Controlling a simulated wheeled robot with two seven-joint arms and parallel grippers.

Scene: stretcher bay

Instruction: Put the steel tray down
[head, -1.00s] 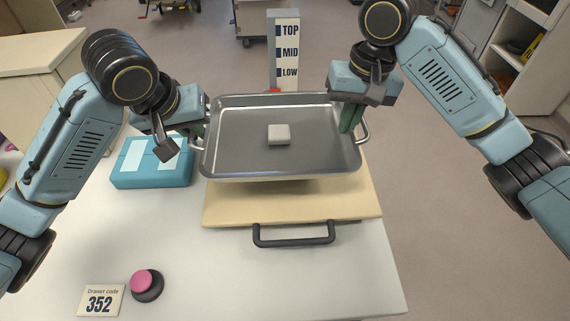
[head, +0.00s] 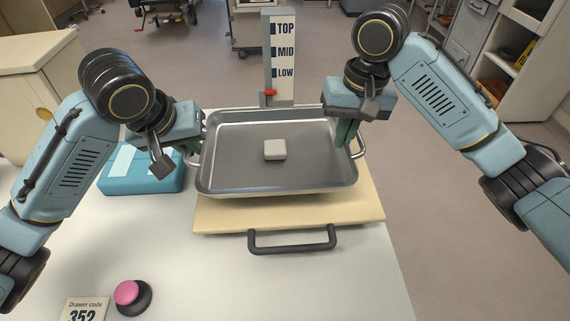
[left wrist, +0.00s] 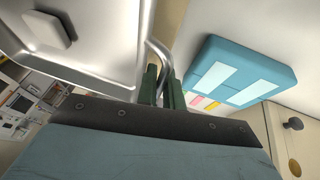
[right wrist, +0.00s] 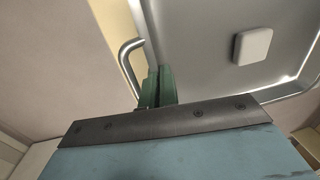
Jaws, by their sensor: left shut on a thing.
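The steel tray (head: 235,170) is level over a beige board (head: 290,214) in the head view; a small white block (head: 274,149) lies in it. I cannot tell whether the tray touches the board. My left gripper (head: 190,148) is shut on the tray's left handle; in the left wrist view its green fingers (left wrist: 165,88) are on either side of the bent handle (left wrist: 156,48). My right gripper (head: 346,132) is at the tray's right rim. In the right wrist view its green fingers (right wrist: 158,86) are close together beside the right handle (right wrist: 128,57); their grip is unclear.
A black bar handle (head: 292,248) projects at the board's front. A blue box (head: 135,176) stands at left, a pink button (head: 128,293) and code card (head: 84,309) at front left. Behind the tray stands a TOP/MID/LOW gauge (head: 280,50) with a red marker (head: 270,93).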

